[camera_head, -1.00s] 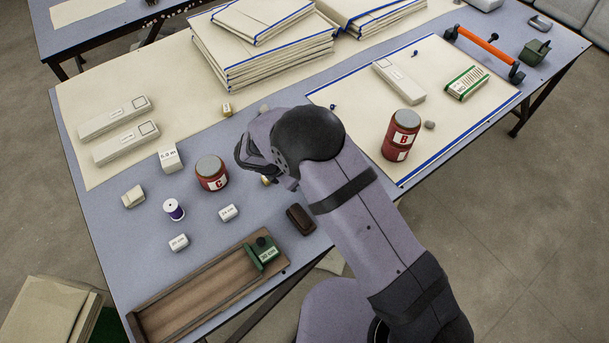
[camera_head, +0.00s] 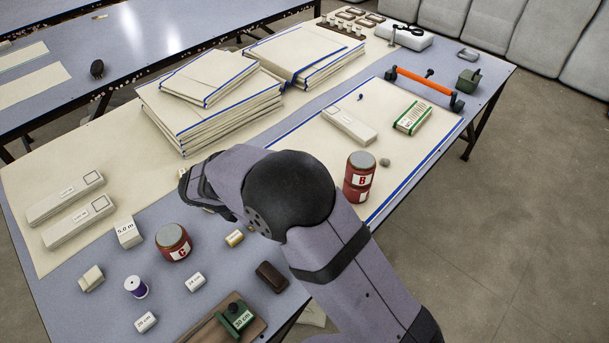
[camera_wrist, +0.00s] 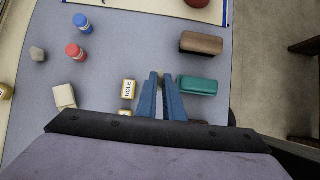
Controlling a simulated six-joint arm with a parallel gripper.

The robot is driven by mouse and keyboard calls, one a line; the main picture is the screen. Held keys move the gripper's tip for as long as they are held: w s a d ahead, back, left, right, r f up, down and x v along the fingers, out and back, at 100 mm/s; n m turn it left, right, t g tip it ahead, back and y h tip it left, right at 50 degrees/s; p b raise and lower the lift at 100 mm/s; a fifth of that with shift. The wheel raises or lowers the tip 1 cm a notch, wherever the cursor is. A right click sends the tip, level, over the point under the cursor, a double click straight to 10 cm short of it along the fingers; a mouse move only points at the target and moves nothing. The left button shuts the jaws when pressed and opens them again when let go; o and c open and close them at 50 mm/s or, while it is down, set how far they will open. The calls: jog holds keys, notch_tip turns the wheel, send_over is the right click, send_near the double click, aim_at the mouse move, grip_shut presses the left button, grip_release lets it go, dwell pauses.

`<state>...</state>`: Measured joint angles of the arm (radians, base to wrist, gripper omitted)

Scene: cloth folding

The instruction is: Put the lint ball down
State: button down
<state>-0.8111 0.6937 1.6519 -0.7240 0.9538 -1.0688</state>
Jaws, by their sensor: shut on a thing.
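In the wrist view my gripper (camera_wrist: 160,80) points at the blue-grey table, its two blue fingers close together. It is shut on a small greyish-tan lump at the fingertips, which I take as the lint ball (camera_wrist: 156,75); its shape is mostly hidden. In the head view my arm covers the fingertips and the lump, so I cannot tell its height above the table. A similar grey lump (camera_head: 385,162) lies on the blue-edged cloth (camera_head: 305,150), next to red jar B (camera_head: 359,176).
Near the fingers in the wrist view are a yellow HOLE-labelled piece (camera_wrist: 129,90), a green block (camera_wrist: 198,85), a brown block (camera_wrist: 202,43), and red (camera_wrist: 75,52) and blue (camera_wrist: 83,23) pieces. Jar C (camera_head: 173,242) and folded cloths (camera_head: 212,110) stand around. Bare table shows between them.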

jog(key=w+d+n+t+y+b, duration=0.1)
jog(key=w+d+b, duration=0.1)
jog(key=w+d, duration=0.55)
jog(key=w+d+n+b, duration=0.15)
jog(key=w+d, duration=0.25)
jog(key=w, duration=0.6)
jog(key=w+d+n+t+y+b, duration=0.1)
jog(key=w+d+n+b, duration=0.1)
jog(key=w+d, duration=0.55)
jog(key=shift+w+a+f+p, duration=0.15)
jog(key=shift+w+a+f, duration=0.1)
jog(key=shift+f, duration=1.25)
jog(key=shift+w+a+f+p, duration=0.1)
jog(key=shift+w+f+p, duration=0.15)
jog(key=shift+f, duration=1.3)
jog(key=shift+w+a+f+p, duration=0.1)
jog(key=shift+w+a+f, duration=0.15)
jog(key=shift+f, duration=1.25)
jog(key=c, duration=1.8)
grip_release()
jog(key=shift+c, duration=0.2)
jog(key=shift+s+r, duration=0.1)
jog(key=v, duration=1.1)
jog(key=shift+r+b, duration=0.35)
jog(key=shift+b, duration=0.1)
jog(key=shift+a, duration=0.1)
